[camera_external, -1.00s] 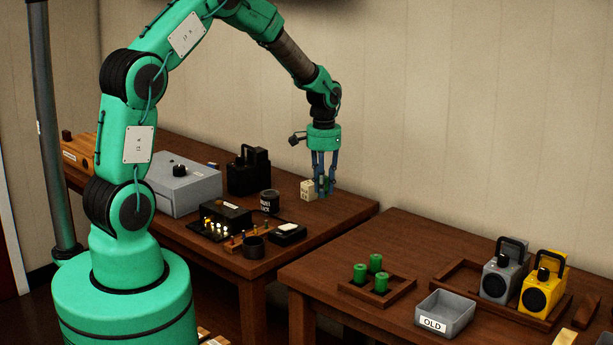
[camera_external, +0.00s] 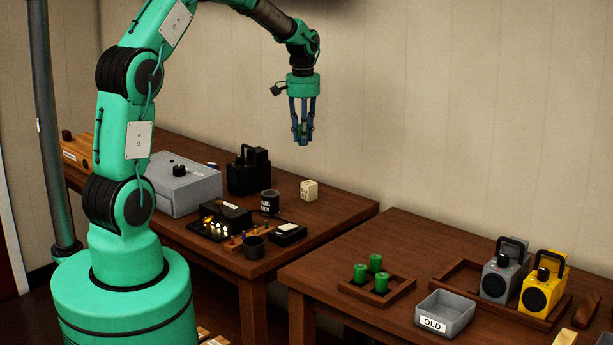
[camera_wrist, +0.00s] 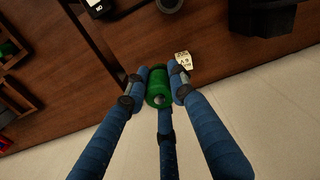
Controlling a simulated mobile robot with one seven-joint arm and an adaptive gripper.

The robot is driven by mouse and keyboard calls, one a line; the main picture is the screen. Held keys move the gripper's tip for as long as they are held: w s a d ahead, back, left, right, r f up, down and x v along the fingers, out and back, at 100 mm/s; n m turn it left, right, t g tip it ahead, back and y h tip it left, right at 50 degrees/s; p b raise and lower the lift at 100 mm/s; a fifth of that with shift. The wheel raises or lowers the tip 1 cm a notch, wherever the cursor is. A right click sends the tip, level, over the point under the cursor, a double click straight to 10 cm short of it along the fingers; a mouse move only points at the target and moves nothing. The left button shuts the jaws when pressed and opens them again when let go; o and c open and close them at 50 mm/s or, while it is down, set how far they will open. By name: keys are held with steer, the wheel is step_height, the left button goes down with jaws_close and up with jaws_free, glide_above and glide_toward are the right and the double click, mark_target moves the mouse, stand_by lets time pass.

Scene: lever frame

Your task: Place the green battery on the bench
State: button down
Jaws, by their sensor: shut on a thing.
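My gripper (camera_external: 302,138) is raised above the far right part of the left table (camera_external: 334,206). In the wrist view, its blue fingers (camera_wrist: 160,88) are shut around a green battery (camera_wrist: 158,86), with a grey end facing the camera. In the external view the fingers hide most of the held battery. Several other green batteries (camera_external: 376,262) stand upright in a wooden tray (camera_external: 403,295) on the right table (camera_external: 350,308). I cannot tell which table is the bench.
A cream block (camera_external: 309,190) sits below my gripper. A dark labelled can (camera_external: 270,202), a black device (camera_external: 247,170) and a grey box (camera_external: 184,183) stand nearby. A grey bin marked OLD (camera_external: 445,313) and grey (camera_external: 503,272) and yellow (camera_external: 543,284) radios are on the right table.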

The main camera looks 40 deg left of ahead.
steer(key=s+a+n+p, duration=0.15)
steer(key=a+n, duration=0.25)
steer(key=a, duration=0.9)
steer(key=s+a+n, duration=0.2)
steer(key=a+n, duration=0.2)
steer(key=a, duration=0.8)
steer(key=s+a+n+p, duration=0.15)
steer(key=a+n, duration=0.25)
steer(key=a, duration=0.9)
step_height(320, 180, down, 11)
steer(key=shift+s+f+n+b, duration=0.2)
steer(key=shift+n+b, duration=0.1)
steer(key=shift+f+b, duration=0.4)
steer(key=shift+f, duration=2.7)
steer(key=shift+f, duration=1.85)
steer(key=shift+f+b, duration=0.15)
steer(key=shift+b, duration=0.15)
